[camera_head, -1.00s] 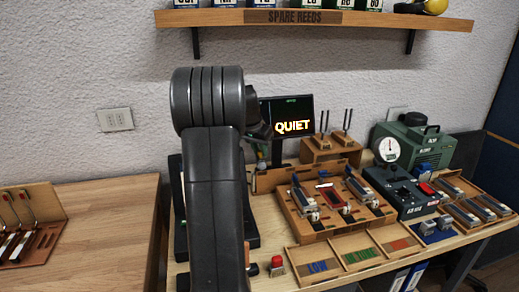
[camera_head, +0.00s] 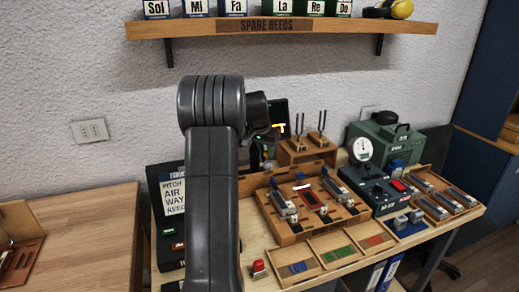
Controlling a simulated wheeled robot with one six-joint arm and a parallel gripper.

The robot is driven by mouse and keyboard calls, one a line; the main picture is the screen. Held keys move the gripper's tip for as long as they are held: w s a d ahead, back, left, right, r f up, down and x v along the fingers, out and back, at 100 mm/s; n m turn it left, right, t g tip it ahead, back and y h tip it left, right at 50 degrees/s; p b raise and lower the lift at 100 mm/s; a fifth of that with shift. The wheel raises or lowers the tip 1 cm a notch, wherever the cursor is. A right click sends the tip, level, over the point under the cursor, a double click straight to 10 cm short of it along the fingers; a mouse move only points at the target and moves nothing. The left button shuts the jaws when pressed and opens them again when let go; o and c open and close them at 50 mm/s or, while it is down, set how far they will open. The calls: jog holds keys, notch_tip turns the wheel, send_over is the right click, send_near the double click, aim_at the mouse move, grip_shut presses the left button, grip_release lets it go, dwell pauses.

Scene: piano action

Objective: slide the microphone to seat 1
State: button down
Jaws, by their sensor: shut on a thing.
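My arm (camera_head: 212,190) rises through the middle of the view and bends away from me at its top. A dark wrist part (camera_head: 257,110) shows just right of that bend. My gripper's fingers are hidden behind the arm, so I cannot see what is between them. I cannot make out the microphone or a marking for seat 1. A small dark screen (camera_head: 281,110) with a bit of yellow lettering stands behind the wrist and is partly covered. A tilted wooden rack (camera_head: 283,228) with several metal reed parts sits right of the arm.
A sign board (camera_head: 172,195) stands left of the arm. A wooden tray (camera_head: 313,259) with coloured sections lies at the front edge. Tuning forks (camera_head: 298,128), a grey tester box (camera_head: 385,195) and a green machine (camera_head: 385,138) stand at right. A shelf (camera_head: 330,26) hangs above. The left table (camera_head: 95,220) is mostly bare.

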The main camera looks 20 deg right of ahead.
jog(key=c, duration=1.3)
grip_release()
jog(key=shift+o, duration=0.2)
jog(key=shift+r, duration=0.1)
jog(key=v, duration=1.3)
jog(key=shift+s+r, duration=0.2)
jog(key=shift+r, duration=0.05)
jog(key=shift+a+f, duration=0.1)
jog(key=shift+a, duration=0.05)
jog(key=x, duration=1.3)
jog(key=shift+w+f, duration=0.2)
jog(key=shift+f, duration=0.15)
jog(key=shift+a+r, duration=0.1)
jog(key=shift+a, duration=0.1)
